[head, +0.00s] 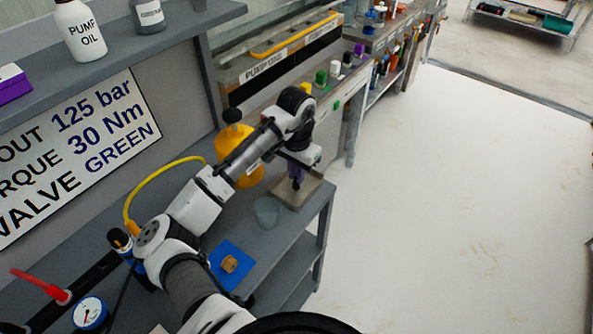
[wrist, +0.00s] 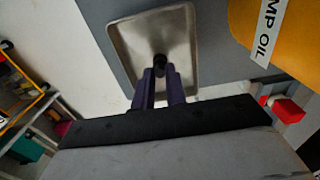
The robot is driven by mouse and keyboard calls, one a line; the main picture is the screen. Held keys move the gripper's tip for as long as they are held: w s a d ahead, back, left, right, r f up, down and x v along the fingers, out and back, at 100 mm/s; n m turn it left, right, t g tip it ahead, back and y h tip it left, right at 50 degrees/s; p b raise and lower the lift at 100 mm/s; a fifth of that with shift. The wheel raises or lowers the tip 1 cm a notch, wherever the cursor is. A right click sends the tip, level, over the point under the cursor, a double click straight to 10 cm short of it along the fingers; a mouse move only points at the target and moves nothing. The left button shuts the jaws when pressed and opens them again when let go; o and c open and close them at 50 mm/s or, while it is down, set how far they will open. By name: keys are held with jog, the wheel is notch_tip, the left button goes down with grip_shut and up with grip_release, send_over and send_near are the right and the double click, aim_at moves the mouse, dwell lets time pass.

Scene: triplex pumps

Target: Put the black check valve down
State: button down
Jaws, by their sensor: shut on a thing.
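My gripper (head: 297,181) reaches over a shallow metal tray (head: 290,203) at the far end of the grey bench. In the wrist view its two purple fingers (wrist: 160,76) are shut on the black check valve (wrist: 160,62), a small dark cylinder. The valve is over the middle of the tray, which also shows in the wrist view (wrist: 125,38). I cannot tell whether the valve touches the tray floor. In the head view the valve is not clearly visible at the fingertips. The tray looks otherwise empty.
A yellow oil container (head: 236,150) stands close to the tray; it also shows in the wrist view (wrist: 285,35). A translucent cup (head: 266,211) and a blue mat (head: 231,265) with a brass-coloured part (head: 230,264) are nearer. The bench edge is just right of the tray.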

jog(key=c, duration=1.4)
grip_release()
jog(key=shift+c, duration=0.2)
jog(key=shift+r, duration=0.1)
notch_tip(320, 180, up, 12)
jog(key=b, duration=0.1)
jog(key=shift+b, duration=0.3)
